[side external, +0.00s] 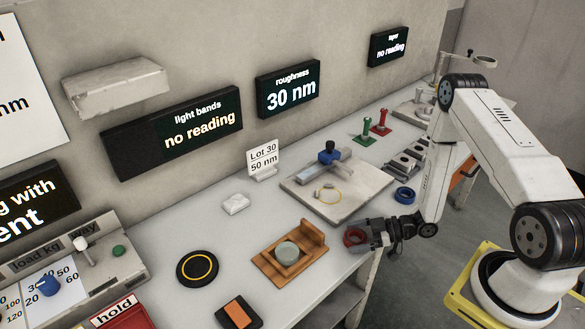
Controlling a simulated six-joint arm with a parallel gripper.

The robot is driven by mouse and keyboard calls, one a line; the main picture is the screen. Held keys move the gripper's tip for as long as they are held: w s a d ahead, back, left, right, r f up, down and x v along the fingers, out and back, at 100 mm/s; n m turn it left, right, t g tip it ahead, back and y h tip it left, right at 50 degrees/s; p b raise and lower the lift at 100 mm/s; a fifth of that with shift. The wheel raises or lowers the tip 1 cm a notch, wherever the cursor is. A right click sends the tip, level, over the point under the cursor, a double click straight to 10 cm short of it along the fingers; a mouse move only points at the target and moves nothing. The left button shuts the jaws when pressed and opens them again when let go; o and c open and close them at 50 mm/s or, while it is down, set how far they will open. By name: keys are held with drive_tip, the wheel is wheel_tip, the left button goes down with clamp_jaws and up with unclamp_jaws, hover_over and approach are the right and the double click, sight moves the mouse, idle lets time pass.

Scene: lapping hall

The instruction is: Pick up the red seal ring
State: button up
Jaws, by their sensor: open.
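The red seal ring (352,238) lies near the front edge of the bench, in the middle right of the side external view. My gripper (368,236) reaches in from the right, low over the bench edge, with its jaws open. Its fingers are at the ring's right side and partly cover it. I cannot tell whether they touch the ring or how far around it they are.
A blue ring (405,195) lies behind my gripper. A pale plate (362,200) with a blue-knobbed fixture (328,156) stands behind the red ring. A wooden holder (265,262) with a grey disc (287,251) is to its left. Bare bench top lies between.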

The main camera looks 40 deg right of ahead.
drive_tip(key=shift+w+a+f, duration=0.1)
drive_tip(key=shift+a, duration=0.05)
idle(0.4)
drive_tip(key=c, duration=1)
drive_tip(key=shift+r, duration=5.05)
